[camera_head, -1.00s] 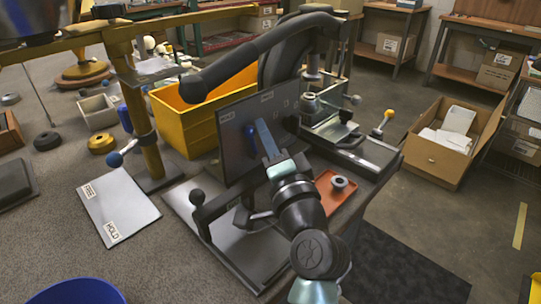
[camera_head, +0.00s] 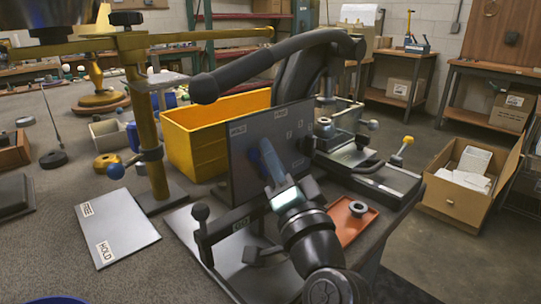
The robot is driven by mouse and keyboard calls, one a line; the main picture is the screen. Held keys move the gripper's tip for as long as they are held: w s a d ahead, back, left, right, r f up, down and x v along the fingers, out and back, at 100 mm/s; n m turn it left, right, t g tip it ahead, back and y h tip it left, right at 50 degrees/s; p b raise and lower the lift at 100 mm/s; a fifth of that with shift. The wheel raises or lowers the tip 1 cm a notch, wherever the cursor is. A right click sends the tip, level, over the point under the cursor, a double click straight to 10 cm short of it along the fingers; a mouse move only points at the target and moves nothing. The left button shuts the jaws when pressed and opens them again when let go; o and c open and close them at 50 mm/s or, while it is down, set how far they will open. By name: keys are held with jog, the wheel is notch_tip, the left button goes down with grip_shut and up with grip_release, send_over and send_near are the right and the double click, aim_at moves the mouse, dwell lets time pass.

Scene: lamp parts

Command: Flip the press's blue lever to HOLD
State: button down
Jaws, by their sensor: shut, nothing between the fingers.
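The press's dark upright panel (camera_head: 243,172) stands in the middle of the view. It has a HOLD label (camera_head: 238,130) at upper left and a second, hard-to-read label (camera_head: 279,113) to its right. A blue bar (camera_head: 267,155), seemingly the lever, shows in front of the panel, its upper end leaning left between the labels. My gripper (camera_head: 275,181) is at the bar's lower end, shut and empty. Its fingertips overlap the bar, so I cannot tell whether they touch. The lever's pivot is hidden.
A long black handle (camera_head: 270,62) passes above the panel. A yellow bin (camera_head: 195,140) stands behind; an orange tray (camera_head: 350,222) lies right.

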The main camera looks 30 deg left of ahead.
jog(key=shift+s+d+f, duration=0.15)
jog(key=s+d, duration=1)
jog(key=shift+d+f+p, duration=0.25)
jog(key=shift+f+p, duration=0.05)
jog(key=shift+p, duration=0.1)
jog(key=w+d+r+n+t+h, duration=0.1)
jog(key=d+r+t+h, duration=0.2)
jog(key=r, duration=0.4)
jog(key=w+d+r+n+t+h, duration=0.1)
jog(key=d+r+n+t+h, duration=0.1)
jog(key=r+t+h, duration=0.3)
jog(key=s+d+r+m+t+h, duration=0.1)
jog(key=s+d+r+t+h, duration=0.2)
jog(key=r, duration=0.4)
jog(key=s+d+r+t+h, duration=0.2)
jog(key=s+r+h, duration=0.25)
jog(key=r, duration=0.25)
notch_tip(320, 180, up, 32)
jog(key=w+p, duration=0.1)
jog(key=p, duration=3.2)
jog(key=shift+w, duration=0.15)
jog(key=shift+d, duration=0.1)
